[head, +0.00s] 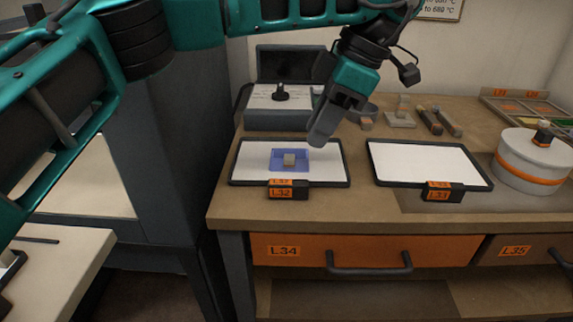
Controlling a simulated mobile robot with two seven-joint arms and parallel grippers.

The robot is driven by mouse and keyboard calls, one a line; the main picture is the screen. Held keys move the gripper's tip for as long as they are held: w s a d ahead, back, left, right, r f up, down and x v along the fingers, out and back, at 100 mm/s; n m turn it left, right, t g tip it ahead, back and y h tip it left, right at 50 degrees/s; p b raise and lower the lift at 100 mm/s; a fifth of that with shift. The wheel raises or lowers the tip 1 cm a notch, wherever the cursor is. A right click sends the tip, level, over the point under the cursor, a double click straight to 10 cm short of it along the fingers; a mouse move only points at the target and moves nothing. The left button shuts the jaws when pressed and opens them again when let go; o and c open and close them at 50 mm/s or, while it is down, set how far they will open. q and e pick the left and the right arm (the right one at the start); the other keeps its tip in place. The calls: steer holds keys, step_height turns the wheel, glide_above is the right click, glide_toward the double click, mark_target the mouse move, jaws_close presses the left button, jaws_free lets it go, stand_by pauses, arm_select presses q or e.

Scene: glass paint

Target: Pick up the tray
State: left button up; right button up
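Two flat white trays with black rims lie side by side on the wooden bench. The right tray (425,160), tagged L33, is empty. My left gripper (321,136) points down above the back right corner of the left tray, apart from its tag handle. Its fingers overlap from this side, so I cannot tell their opening. I see nothing held in it. My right gripper is not in view.
A grey device with a black knob (280,92) stands behind the left tray. A round white container (531,160) with an orange band stands at right. Small blocks and sticks (430,120) lie behind the right tray. Drawer L34 (310,250) is shut under the bench.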

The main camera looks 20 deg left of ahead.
mark_target(290, 182)
arm_select(q)
steer(key=b+x, duration=0.1)
steer(key=x, duration=1)
steer(key=shift+f, duration=0.1)
steer(key=shift+c, duration=0.2)
jaws_close()
